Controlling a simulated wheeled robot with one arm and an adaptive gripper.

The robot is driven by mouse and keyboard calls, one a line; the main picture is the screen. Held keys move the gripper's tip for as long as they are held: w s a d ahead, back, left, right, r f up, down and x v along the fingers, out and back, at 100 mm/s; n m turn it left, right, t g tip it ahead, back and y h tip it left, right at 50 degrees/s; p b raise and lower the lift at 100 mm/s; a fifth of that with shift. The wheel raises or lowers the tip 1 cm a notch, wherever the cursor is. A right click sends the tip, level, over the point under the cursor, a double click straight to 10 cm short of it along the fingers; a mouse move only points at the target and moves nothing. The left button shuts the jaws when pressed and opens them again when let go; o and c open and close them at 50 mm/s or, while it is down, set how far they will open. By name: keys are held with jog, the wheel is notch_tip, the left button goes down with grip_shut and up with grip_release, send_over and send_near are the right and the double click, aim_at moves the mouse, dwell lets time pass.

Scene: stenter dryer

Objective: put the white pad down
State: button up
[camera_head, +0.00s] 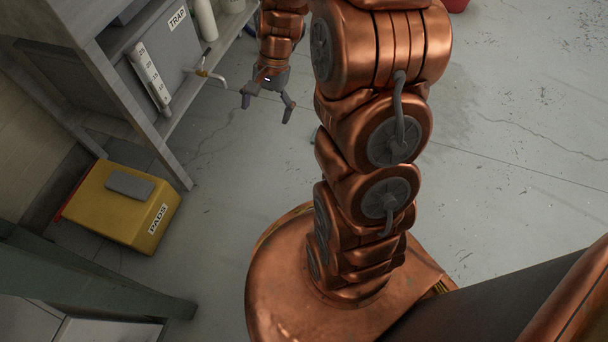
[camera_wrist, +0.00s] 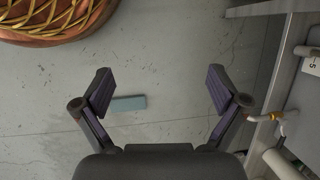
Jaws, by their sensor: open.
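My gripper (camera_head: 268,108) is open and empty, above the floor beside the shelf unit. In the wrist view its two fingers (camera_wrist: 160,90) stand wide apart with nothing between them. I see no clearly white pad in either view. A blue-grey flat pad (camera_wrist: 128,103) lies on the floor below, just right of the left finger in the wrist view. A grey pad (camera_head: 130,185) lies on top of a yellow box (camera_head: 118,215) labelled PADS, at the left in the head view.
A grey shelf unit (camera_head: 150,140) stands left of my gripper, with a panel labelled TRAP (camera_head: 165,52), a white marked tube (camera_head: 150,77) and a brass valve (camera_head: 201,71). A dark green beam (camera_head: 90,280) crosses the lower left.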

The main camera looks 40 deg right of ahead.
jog(key=s+a+r+n+g+h, duration=0.1)
jog(key=s+a+r+n, duration=0.1)
jog(key=s, duration=0.6)
jog(key=s+a+r+n+h, duration=0.1)
jog(key=s+r+n, duration=0.3)
jog(key=s, duration=0.4)
jog(key=s+a+r+n+g+h, duration=0.1)
jog(key=s+a+r+n, duration=0.3)
jog(key=s, duration=0.4)
jog(key=shift+s+n+g+h, duration=0.3)
jog(key=shift+n+h, duration=0.1)
jog(key=shift+n, duration=0.3)
